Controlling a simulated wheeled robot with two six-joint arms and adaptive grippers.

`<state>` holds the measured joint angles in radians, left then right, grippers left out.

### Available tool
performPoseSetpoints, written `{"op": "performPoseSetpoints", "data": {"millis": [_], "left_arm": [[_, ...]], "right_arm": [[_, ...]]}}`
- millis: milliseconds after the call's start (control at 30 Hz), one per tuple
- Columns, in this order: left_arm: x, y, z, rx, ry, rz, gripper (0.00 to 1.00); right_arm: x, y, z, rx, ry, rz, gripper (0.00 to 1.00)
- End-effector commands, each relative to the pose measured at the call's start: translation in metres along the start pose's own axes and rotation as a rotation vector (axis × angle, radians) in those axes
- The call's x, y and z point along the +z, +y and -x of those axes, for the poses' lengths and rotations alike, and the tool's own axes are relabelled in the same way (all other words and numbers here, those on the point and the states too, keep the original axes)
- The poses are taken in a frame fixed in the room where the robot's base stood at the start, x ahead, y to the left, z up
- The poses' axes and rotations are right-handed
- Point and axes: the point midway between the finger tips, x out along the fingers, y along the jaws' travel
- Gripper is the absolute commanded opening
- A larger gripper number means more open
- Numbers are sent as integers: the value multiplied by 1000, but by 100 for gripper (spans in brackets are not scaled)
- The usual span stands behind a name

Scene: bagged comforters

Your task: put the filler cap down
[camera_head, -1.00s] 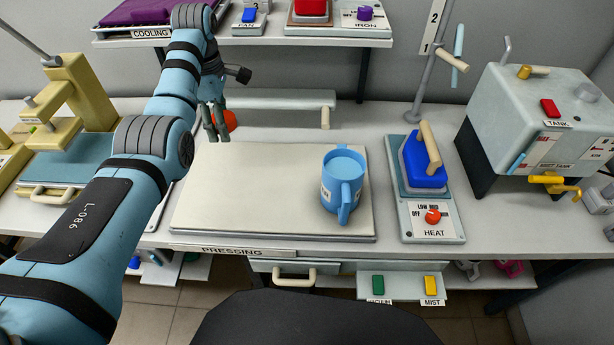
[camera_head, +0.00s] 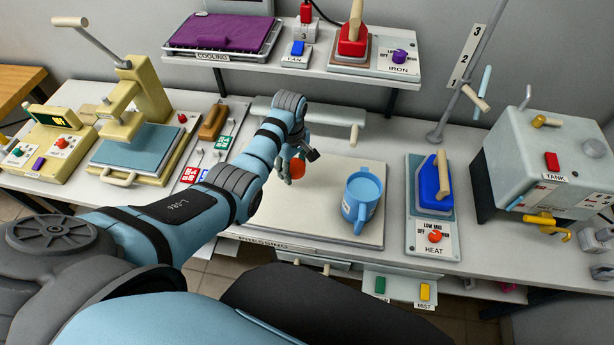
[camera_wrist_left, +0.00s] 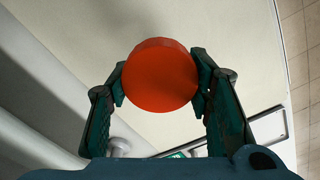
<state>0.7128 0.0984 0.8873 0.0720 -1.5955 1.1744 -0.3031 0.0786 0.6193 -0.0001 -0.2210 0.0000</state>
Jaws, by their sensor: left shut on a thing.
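The filler cap is a round orange-red disc (camera_wrist_left: 160,76). In the left wrist view it sits between the two dark green fingers of my left gripper (camera_wrist_left: 160,85), which are shut on its sides. In the head view the cap (camera_head: 297,169) shows at the fingertips of my left gripper (camera_head: 292,167), over the back left part of the pale pressing board (camera_head: 300,218). I cannot tell whether the cap touches the board. My right gripper is not in view.
A blue mug (camera_head: 361,197) stands on the right part of the board. Right of it is a blue iron (camera_head: 430,186) on the HEAT panel, then the grey tank (camera_head: 540,160). A yellow press (camera_head: 135,140) stands on the left. The board's front left is clear.

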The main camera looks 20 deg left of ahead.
Motion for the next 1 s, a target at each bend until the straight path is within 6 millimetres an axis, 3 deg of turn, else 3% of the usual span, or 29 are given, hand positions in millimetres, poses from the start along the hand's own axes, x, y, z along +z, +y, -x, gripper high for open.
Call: {"op": "performPoseSetpoints", "data": {"millis": [200,267,500,1000], "left_arm": [[-4,-5,-48,0,-1,11,10],[-4,-5,-54,0,-1,11,10],[-3,-4,-48,-1,-1,9,10],[-3,-4,-59,-1,0,9,10]], "right_arm": [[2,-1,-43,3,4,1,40],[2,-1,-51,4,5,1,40],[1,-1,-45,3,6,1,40],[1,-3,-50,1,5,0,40]]}}
